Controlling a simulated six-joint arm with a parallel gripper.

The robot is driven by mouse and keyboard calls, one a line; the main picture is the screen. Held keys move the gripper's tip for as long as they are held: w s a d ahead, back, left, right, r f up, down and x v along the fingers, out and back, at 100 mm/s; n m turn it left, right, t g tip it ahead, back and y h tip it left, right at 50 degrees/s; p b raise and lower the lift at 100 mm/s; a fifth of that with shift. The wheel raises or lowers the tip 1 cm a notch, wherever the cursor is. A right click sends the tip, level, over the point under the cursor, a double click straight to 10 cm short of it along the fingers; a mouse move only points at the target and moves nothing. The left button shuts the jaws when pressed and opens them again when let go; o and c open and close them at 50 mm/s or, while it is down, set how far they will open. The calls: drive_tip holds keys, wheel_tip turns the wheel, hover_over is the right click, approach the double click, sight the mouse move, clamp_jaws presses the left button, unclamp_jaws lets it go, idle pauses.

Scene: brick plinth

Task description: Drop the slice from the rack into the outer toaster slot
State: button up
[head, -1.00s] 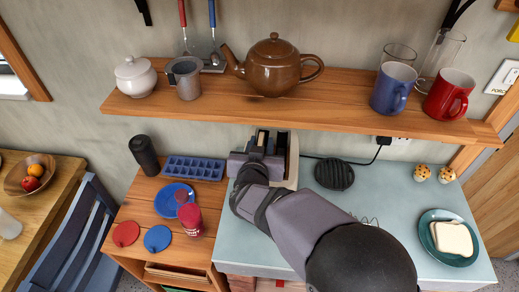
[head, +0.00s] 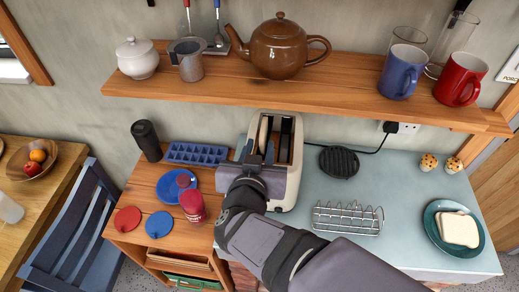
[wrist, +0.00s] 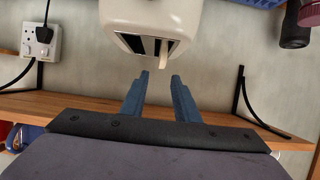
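The cream toaster (head: 288,190) stands on the counter below the shelf, and it also shows at the top of the wrist view (wrist: 155,15). A tan slice (head: 265,132) sits upright in its left slot in the head view, with its upper edge showing. The same slice (wrist: 164,52) shows in the wrist view beside a dark, empty slot. My gripper (head: 261,152) is at the toaster's near left side. In the wrist view its blue fingers (wrist: 160,76) are apart with nothing between them, clear of the slice. The wire rack (head: 348,218) on the counter is empty.
A wooden shelf (head: 340,95) with a teapot (head: 278,50) and mugs overhangs the counter. A black round trivet (head: 339,162) lies right of the toaster. A green plate (head: 433,240) with bread is at far right. A red jar (head: 192,205) stands left of my gripper.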

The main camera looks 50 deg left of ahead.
drive_tip(key=shift+s+d, duration=0.1)
